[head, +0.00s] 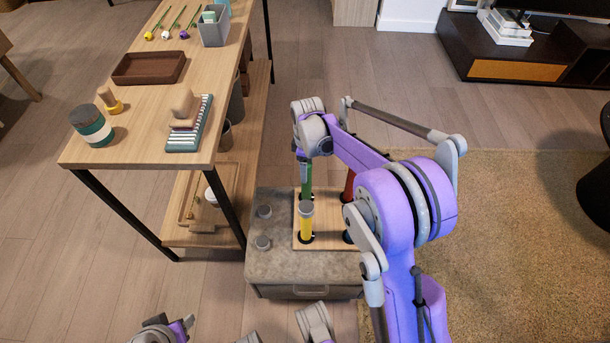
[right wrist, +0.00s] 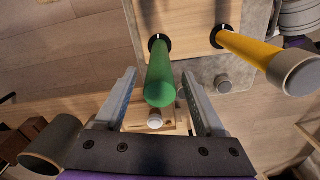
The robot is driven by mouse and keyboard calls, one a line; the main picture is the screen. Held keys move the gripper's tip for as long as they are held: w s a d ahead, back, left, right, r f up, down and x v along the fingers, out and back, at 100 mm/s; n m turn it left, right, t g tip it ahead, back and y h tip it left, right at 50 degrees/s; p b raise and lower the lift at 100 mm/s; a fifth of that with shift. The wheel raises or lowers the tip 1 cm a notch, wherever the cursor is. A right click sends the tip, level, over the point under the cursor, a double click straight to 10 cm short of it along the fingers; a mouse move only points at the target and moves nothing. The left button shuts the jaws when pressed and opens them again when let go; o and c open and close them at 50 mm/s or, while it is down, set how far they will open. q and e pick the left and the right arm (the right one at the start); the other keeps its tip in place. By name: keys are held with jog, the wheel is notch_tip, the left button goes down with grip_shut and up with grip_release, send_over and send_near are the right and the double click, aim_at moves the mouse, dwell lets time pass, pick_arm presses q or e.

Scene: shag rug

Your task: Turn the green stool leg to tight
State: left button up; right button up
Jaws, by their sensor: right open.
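The green stool leg (head: 306,182) stands upright at the back left of the square wooden stool seat (head: 322,240). It also shows in the right wrist view (right wrist: 160,75), its foot in a black ring. My right gripper (head: 305,165) is over the leg from above, and its open fingers lie on either side of the leg, apparently apart from it. The yellow leg (head: 306,222) stands at the front left of the seat. A red leg (head: 349,186) shows at the back right, partly behind my arm. The front right corner is mostly hidden by my arm.
The seat lies on a grey chest (head: 285,268) with a front handle and small round grey knobs (head: 264,242) at its left. A wooden table (head: 100,150) with a brown tray (head: 149,67) stands close on the left. Open rug (head: 520,240) lies right.

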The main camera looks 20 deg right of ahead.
notch_tip(320, 180, down, 4)
jog(key=shift+r+b, duration=0.1)
jog(key=shift+b, duration=0.25)
grip_shut()
